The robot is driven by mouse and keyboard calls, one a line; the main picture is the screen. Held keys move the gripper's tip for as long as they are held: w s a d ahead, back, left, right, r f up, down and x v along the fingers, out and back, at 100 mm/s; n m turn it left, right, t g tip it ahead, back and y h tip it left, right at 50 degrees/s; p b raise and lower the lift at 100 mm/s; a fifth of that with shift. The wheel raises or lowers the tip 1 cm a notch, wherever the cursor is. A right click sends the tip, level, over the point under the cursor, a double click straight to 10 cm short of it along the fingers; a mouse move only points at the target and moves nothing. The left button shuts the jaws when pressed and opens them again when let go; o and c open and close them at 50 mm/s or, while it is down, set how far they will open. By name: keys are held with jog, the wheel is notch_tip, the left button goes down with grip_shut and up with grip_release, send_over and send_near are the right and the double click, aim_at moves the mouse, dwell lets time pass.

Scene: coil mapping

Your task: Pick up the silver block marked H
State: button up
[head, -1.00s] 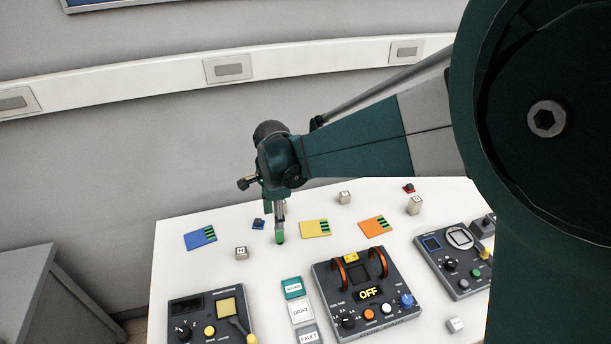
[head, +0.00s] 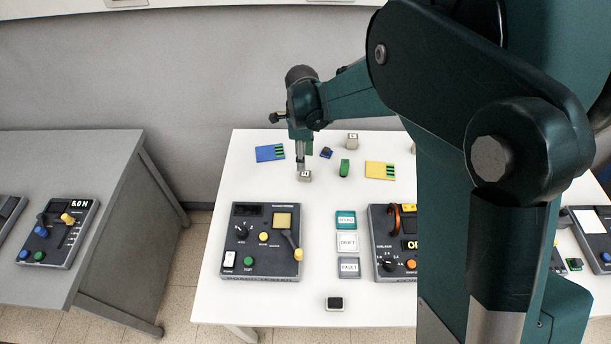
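A small silver block (head: 304,177) sits on the white table, left of centre in the head view. A dark mark shows on it, too small to read surely as H. My gripper (head: 300,168) points down directly at this block, its tips at or just above the block's top. I cannot tell whether the fingers touch it or how far apart they are. Another silver block (head: 352,140) stands further back to the right, its mark also unclear.
A green piece (head: 344,169), a dark blue piece (head: 326,153), a blue card (head: 270,153) and a yellow card (head: 380,170) lie nearby. A control panel (head: 262,267) is in front of the block.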

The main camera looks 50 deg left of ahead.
aim_at(303, 173)
jog(key=shift+f, duration=1.3)
jog(key=shift+s+d+f+b, duration=0.1)
jog(key=shift+f+b, duration=0.4)
jog(key=shift+f, duration=2.1)
jog(key=shift+c, duration=0.5)
jog(key=c, duration=0.9)
